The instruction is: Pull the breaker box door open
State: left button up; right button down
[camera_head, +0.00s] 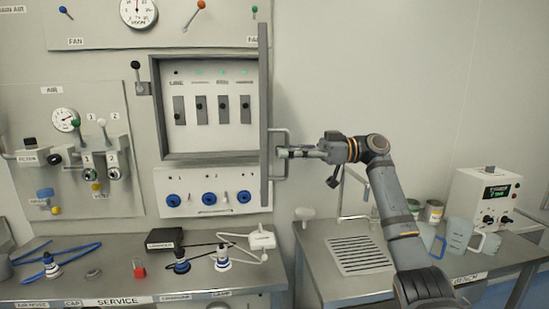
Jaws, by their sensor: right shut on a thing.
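The breaker box (156,110) is a grey frame on the wall with several dark breaker switches inside. Its door (264,100) stands swung out at the box's right side and shows nearly edge-on, so the inside is exposed. The door's bar handle (287,170) sticks out to the right. My right gripper (286,152) reaches in from the right and is shut on the handle. My left gripper is not in view.
Below the box is a panel with blue sockets (209,198). The left bench holds blue cable, plugs and a red padlock (139,268). The right bench has a drain grille (358,254), clear jugs (458,235) and an instrument box (482,195). Wall right of the door is bare.

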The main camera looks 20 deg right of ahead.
jog(key=shift+s+d+f, duration=0.1)
jog(key=shift+d+f, duration=0.2)
jog(key=shift+d, duration=0.3)
jog(key=c, duration=1.4)
grip_release()
jog(key=shift+r, duration=0.1)
jog(key=v, duration=1.2)
jog(key=shift+d, duration=0.1)
